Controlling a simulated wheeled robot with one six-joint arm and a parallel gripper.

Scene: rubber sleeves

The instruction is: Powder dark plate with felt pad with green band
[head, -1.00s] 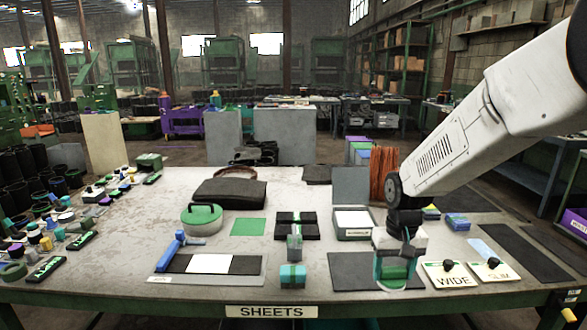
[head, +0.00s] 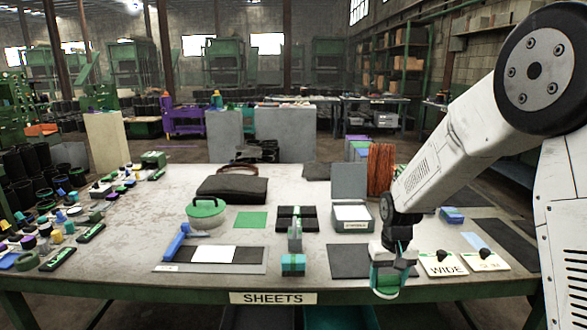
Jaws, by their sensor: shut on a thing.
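My gripper (head: 390,266) is over the right front part of the bench, shut on a pad with a green band (head: 388,282). The pad's pale underside shows low at the front right corner of the dark plate (head: 347,262). The plate lies flat on the bench, and my gripper and the pad hide its right end. I cannot tell whether the pad touches the plate or the bench. A round pale tin with a green lid (head: 207,212) stands at the left middle of the bench.
Wide and slim cards (head: 444,263) lie close right of my gripper. A grey open box (head: 352,217) stands behind the plate. A blue-handled tool (head: 176,243) and white sheet (head: 213,254) lie farther left.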

